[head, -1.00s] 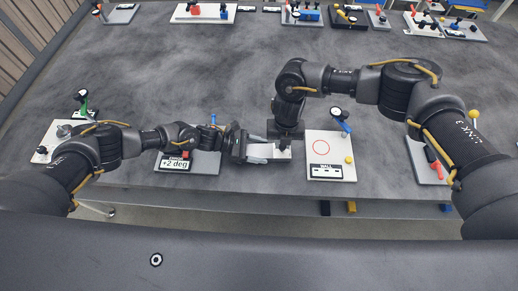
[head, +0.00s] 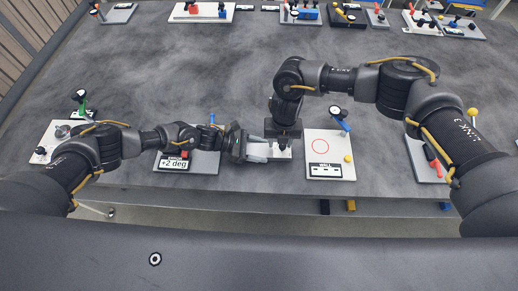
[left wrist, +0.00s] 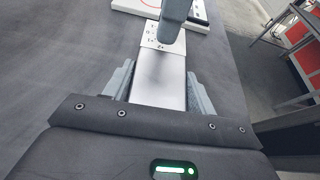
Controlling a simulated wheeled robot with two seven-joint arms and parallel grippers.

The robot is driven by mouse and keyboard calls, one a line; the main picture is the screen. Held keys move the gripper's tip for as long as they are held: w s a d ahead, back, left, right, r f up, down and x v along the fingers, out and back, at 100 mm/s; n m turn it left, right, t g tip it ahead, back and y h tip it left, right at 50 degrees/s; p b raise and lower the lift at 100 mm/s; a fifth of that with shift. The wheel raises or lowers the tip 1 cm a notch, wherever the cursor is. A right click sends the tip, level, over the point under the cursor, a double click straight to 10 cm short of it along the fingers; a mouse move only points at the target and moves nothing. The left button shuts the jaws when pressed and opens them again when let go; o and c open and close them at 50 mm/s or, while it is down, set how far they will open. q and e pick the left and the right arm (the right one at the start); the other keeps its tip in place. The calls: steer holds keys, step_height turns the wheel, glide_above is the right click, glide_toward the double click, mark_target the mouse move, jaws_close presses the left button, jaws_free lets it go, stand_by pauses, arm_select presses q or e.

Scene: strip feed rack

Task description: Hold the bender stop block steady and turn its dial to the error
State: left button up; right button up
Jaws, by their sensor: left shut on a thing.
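The bender stop block (head: 281,154) is a pale bar near the table's front edge. In the left wrist view it (left wrist: 160,78) runs away from me between the jaws, with small dark marks toward its far end. My left gripper (head: 258,151) is shut on the block from the left. My right gripper (head: 283,138) points down over the block's far end. One grey finger of it (left wrist: 172,22) hides the dial in the left wrist view. Whether its fingers are closed on the dial is hidden. A sign (head: 173,164) left of the block reads error "+2 deg".
A white board (head: 330,170) with a red ring, a "WALL" label and a blue-handled part stands close right of the block. Other fixtures line the back edge. The middle of the table (head: 190,70) is clear.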

steer(key=shift+d, duration=0.15)
arm_select(q)
steer(key=shift+a+f, duration=0.1)
arm_select(e)
steer(key=shift+r, duration=0.5)
steer(key=shift+d+r, duration=0.1)
steer(key=shift+r, duration=2.85)
arm_select(q)
steer(key=o, duration=0.6)
steer(key=shift+a, duration=0.1)
steer(key=c, duration=0.4)
steer(key=shift+f, duration=0.1)
arm_select(e)
steer(key=shift+f, duration=0.15)
